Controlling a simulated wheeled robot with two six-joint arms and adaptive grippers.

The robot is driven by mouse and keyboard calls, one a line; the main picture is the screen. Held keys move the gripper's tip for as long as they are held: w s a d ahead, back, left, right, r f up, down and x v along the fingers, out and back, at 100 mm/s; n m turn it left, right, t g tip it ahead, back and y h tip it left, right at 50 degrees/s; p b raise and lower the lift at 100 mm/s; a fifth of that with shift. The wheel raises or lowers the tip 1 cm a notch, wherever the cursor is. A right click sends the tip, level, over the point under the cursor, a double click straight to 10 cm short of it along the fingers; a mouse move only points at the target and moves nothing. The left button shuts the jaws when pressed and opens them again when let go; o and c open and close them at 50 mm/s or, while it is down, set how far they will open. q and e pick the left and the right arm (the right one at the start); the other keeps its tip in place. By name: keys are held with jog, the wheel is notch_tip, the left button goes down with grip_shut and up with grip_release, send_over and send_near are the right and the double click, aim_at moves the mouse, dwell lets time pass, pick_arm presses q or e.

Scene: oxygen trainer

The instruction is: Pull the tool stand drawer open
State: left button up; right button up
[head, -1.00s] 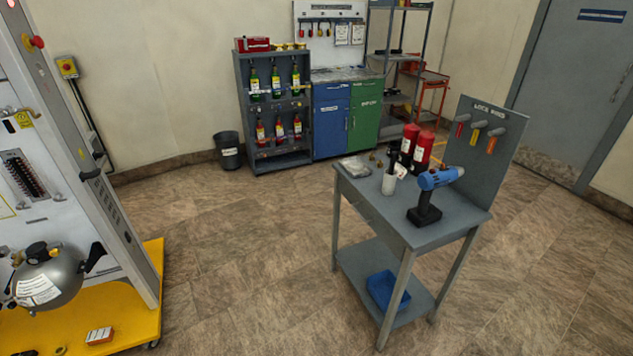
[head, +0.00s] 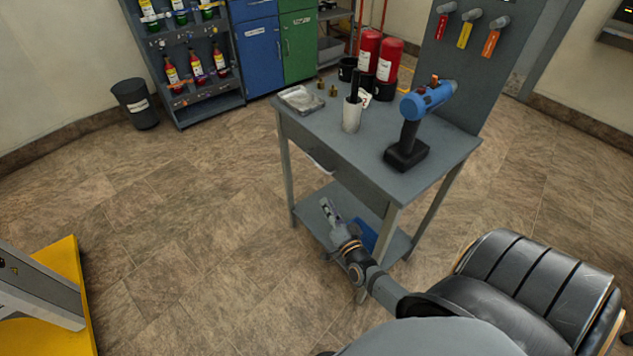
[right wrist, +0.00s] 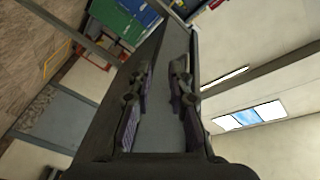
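The tool stand (head: 335,148) is a grey table with a lower shelf and an upright back panel. On its left-facing side, just under the top, a pale handle (head: 321,161) marks the drawer, which looks shut; its front is seen at a steep angle. My right gripper (head: 327,208) is below and slightly right of the handle, apart from it, near the stand's legs. In the right wrist view its two fingers (right wrist: 160,100) are apart with nothing between them, and a grey surface shows behind. My left gripper is out of view.
On the stand are a blue drill (head: 425,100), a white cup (head: 351,117), a small tray (head: 301,99) and red cylinders (head: 388,62). A blue bin (head: 365,235) is on the lower shelf. The floor left of the stand is clear; a black bucket (head: 136,103) stands farther back.

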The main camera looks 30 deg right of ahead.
aim_at(318, 164)
notch_tip(318, 164, up, 6)
jog(key=m+t+h, duration=0.1)
jog(key=m+t, duration=0.1)
jog(key=m, duration=0.1)
jog(key=x, duration=1)
jog(key=shift+d+f+b, duration=0.25)
jog(key=shift+d+b, duration=0.05)
jog(key=shift+b, duration=0.05)
jog(key=shift+w+d+r, duration=0.1)
jog(key=shift+w+d, duration=0.05)
jog(key=shift+w, duration=0.35)
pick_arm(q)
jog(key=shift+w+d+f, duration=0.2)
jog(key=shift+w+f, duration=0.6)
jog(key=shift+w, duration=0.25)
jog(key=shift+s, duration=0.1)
pick_arm(e)
jog(key=shift+c, duration=0.4)
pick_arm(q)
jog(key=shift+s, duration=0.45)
pick_arm(e)
grip_shut()
